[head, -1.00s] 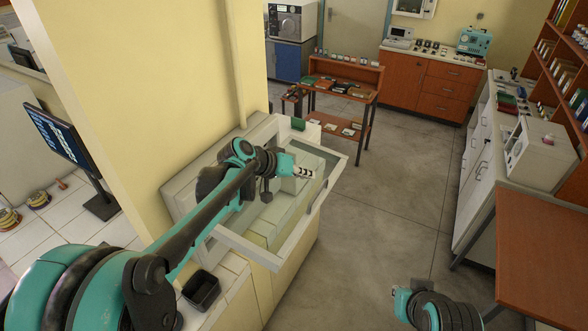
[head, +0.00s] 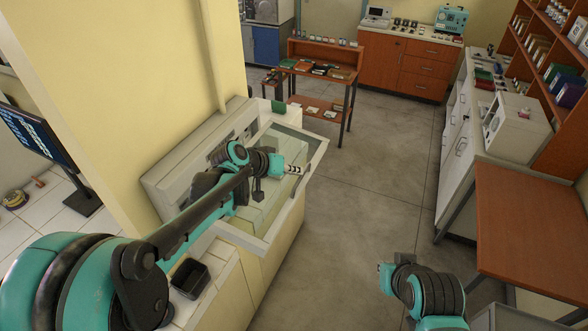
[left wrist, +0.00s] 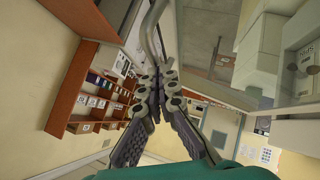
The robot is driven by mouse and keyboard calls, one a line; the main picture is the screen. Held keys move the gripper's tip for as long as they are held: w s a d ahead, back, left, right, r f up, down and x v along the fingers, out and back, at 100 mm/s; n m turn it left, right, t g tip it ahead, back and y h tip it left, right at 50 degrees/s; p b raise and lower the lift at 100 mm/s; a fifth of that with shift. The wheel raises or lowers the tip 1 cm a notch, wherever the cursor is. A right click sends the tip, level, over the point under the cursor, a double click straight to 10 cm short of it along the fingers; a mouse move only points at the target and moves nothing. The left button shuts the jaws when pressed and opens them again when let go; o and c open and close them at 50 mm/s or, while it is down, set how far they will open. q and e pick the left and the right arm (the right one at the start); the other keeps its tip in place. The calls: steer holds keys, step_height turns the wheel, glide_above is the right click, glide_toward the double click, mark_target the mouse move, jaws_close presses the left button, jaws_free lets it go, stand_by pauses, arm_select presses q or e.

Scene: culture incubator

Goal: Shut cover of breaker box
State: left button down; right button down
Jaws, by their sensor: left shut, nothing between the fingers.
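The breaker box (head: 160,182) is a pale box on the counter against the yellow wall. Its cover, a clear pane in a whitish frame (head: 312,160), stands open, swung out over the counter's front. My left gripper (head: 297,169) is shut and empty, close to the cover's outer frame; touching or apart I cannot tell. The left wrist view shows its fingertips together (left wrist: 160,75), with the cover's clear pane (left wrist: 205,40) just beyond and to the right. My left arm hides part of the box. My right arm is low at right; its fingers are not clearly seen.
A small black tray (head: 189,278) sits on the tiled counter (head: 215,277). A wooden shelf table (head: 325,72) stands beyond the box. A brown table (head: 530,225) is at right. The grey floor (head: 375,170) between is clear.

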arm_select(q)
steer(key=w+a+f+m+t+y+b, duration=0.1)
steer(key=a+f+m+t+y+b, duration=0.2)
steer(key=f+b, duration=0.7)
steer(key=w+a+f+m+y+b, duration=0.2)
steer(key=a+f+y+b, duration=0.3)
steer(key=f+b, duration=0.55)
steer(key=w+a+f+m+t+y+b, duration=0.2)
steer(key=a+f+y+b, duration=0.1)
steer(key=a, duration=0.3)
steer(key=shift+w+a+f+y+b, duration=0.15)
steer(key=shift+a+f+y+b, duration=0.25)
steer(key=shift+f+b, duration=0.35)
